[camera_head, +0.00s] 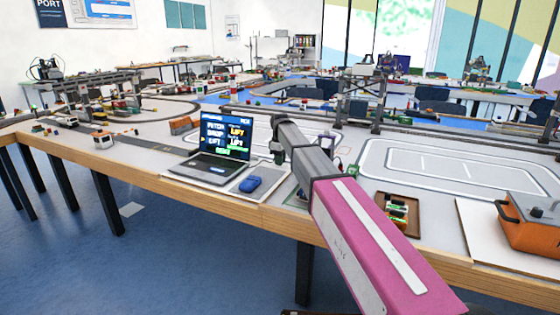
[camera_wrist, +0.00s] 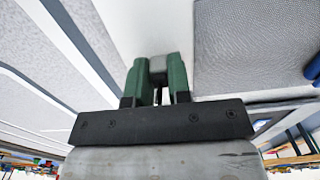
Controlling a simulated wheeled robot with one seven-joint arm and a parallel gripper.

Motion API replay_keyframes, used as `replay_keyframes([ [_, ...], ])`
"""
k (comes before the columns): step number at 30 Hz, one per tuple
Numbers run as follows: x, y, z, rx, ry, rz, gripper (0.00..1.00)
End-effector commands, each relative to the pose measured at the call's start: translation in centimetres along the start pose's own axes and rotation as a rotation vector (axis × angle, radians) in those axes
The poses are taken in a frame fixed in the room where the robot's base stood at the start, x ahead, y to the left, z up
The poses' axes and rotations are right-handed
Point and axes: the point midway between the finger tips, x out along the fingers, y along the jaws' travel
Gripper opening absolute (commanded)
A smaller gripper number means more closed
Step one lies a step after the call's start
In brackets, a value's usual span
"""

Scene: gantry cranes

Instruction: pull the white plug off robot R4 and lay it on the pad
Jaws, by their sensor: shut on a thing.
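My gripper (camera_wrist: 158,78) has green fingers, closed on a small pale grey-white piece, the white plug (camera_wrist: 158,64), in the wrist view. Only its top shows between the fingertips. In the head view my gripper (camera_head: 278,153) hangs beside the laptop's right edge, and the plug cannot be made out there. A grey textured mat (camera_wrist: 255,45) lies to the right of the fingers in the wrist view. In the head view a grey mat (camera_head: 238,188) in front of the laptop bears a blue mouse; I cannot tell if it is the task's pad. I cannot identify robot R4.
A laptop (camera_head: 212,160) stands open left of my gripper. The blue mouse (camera_head: 251,184) lies on the mat. A brown tray (camera_head: 413,228) of small parts and an orange case (camera_head: 530,228) are to the right. Track with a gantry crane (camera_head: 360,100) lies behind.

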Motion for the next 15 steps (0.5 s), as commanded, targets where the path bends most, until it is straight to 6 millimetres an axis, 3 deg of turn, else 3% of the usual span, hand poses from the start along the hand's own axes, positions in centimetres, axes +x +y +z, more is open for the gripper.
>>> replay_keyframes([
  [15,0.55,0.00,0.00,0.000,0.000,0.000,0.00],
])
